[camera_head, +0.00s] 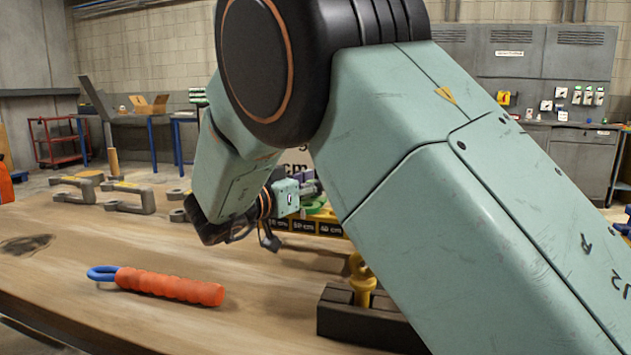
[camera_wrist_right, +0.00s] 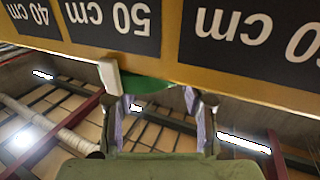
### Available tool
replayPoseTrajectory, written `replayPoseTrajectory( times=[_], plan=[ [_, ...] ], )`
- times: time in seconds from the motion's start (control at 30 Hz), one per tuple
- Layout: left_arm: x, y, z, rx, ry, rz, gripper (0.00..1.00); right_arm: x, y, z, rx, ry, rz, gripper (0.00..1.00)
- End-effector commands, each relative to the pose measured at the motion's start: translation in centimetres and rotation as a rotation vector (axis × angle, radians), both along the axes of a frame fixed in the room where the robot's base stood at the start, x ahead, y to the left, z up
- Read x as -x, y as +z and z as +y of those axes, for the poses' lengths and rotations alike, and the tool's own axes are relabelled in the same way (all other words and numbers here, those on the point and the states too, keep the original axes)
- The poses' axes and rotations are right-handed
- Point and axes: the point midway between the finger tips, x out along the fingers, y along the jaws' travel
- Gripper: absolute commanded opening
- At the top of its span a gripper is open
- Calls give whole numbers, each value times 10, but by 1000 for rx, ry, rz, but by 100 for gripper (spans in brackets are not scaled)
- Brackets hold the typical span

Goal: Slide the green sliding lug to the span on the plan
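The green sliding lug (camera_wrist_right: 147,85) shows at the lower edge of the yellow bar (camera_wrist_right: 225,75) in the wrist view, by the 50 cm label, with a pale pointer piece (camera_wrist_right: 110,77) beside it. The labels appear upside down there. My right gripper (camera_wrist_right: 158,106) has its fingers apart, one on each side of the lug; I cannot tell whether either touches it. In the head view, a bit of green (camera_head: 317,207) shows behind my right arm, above the labelled bar (camera_head: 303,226). My left gripper is out of view.
An orange-handled tool with a blue loop (camera_head: 170,286) lies on the wooden bench (camera_head: 120,240) at front left. A dark block (camera_head: 350,322) with a yellow eye piece (camera_head: 362,280) stands at front centre. Several grey clamp-like parts (camera_head: 130,197) lie at the back left.

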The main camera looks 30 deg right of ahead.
Motion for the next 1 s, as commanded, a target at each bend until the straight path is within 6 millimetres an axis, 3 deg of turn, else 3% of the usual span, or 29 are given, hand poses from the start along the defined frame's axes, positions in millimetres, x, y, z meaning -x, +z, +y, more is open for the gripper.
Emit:
replayPoseTrajectory(
  times=[0.47,1.0],
  plan=[
    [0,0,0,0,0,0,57,-1,0,-1,0,0,0,1],
    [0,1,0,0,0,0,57,-2,1,-3,1,1,0,0]
  ],
)
